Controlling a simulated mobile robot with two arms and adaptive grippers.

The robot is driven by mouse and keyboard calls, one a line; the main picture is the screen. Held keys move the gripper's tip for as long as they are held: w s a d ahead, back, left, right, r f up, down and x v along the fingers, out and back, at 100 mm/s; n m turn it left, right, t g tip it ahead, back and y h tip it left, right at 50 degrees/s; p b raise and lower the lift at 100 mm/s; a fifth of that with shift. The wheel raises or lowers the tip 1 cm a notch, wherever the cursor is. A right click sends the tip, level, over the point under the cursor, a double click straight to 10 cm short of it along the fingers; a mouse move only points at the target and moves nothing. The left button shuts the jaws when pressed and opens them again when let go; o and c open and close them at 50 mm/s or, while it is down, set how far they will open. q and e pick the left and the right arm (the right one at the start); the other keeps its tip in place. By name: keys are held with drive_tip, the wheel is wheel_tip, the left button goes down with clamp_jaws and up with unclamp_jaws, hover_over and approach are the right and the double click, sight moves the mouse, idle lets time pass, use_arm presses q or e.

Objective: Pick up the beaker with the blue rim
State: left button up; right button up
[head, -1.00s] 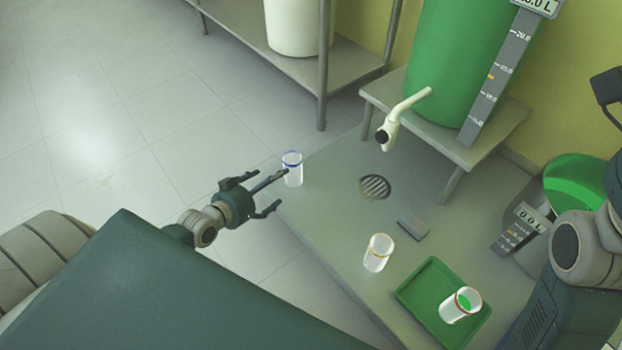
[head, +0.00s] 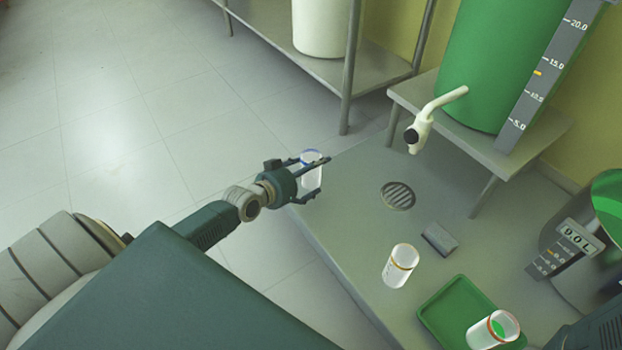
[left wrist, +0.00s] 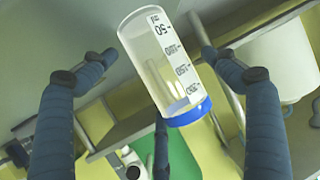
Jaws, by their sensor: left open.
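The beaker with the blue rim (head: 309,174) is clear, empty-looking and upright near the left corner of the grey table. In the left wrist view, the same beaker (left wrist: 168,68) shows upside down with printed volume marks and lies between the finger pads. My left gripper (head: 322,177) is open, its fingers on either side of the beaker. In the left wrist view, gaps show between the beaker and the fingers of the gripper (left wrist: 158,56). My right gripper is out of view.
A white spout (head: 421,128) hangs from the green tank (head: 495,65).

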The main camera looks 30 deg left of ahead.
use_arm(q)
drive_tip(key=shift+w+d+f, duration=0.1)
drive_tip(key=shift+w+f, duration=0.15)
drive_tip(key=shift+w, duration=0.4)
drive_tip(key=shift+r, duration=0.1)
drive_tip(key=c, duration=1.3)
